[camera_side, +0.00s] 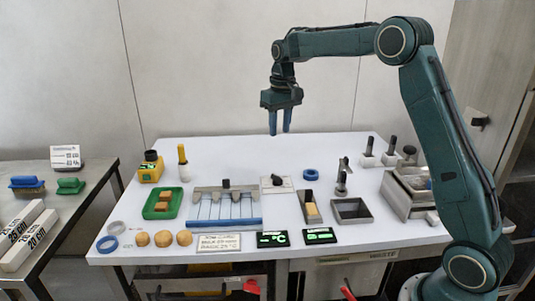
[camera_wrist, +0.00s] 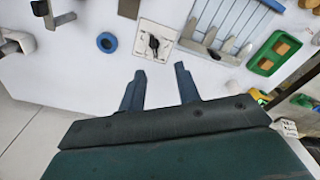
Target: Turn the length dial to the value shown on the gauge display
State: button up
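The length dial is a black knob (camera_side: 277,180) on a white square plate (camera_side: 284,188), near the middle of the table. In the wrist view the knob (camera_wrist: 153,43) and its plate show just beyond my fingertips. Two black displays with green characters stand at the front edge: one (camera_side: 272,239) ends in °C, the other (camera_side: 320,235) has text too small to read; I cannot tell for certain which is the gauge display. My gripper (camera_side: 280,132) hangs high above the back of the table, fingers down, apart and empty; it also shows in the wrist view (camera_wrist: 160,92).
A slotted rack with a blue front bar (camera_side: 225,223) is left of the dial. A blue ring (camera_side: 311,175) and a dark open tray (camera_side: 351,211) are right of it. A green tray (camera_side: 149,211) is farther left. The back middle of the table is clear.

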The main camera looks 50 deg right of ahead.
send_over(277, 176)
notch_tip(277, 176, down, 5)
jog(key=shift+r+g, duration=0.15)
jog(key=shift+g, duration=0.15)
notch_tip(277, 176, down, 14)
jog(key=shift+r, duration=0.1)
dwell(0.6)
jog(key=shift+c, duration=0.4)
grip_shut()
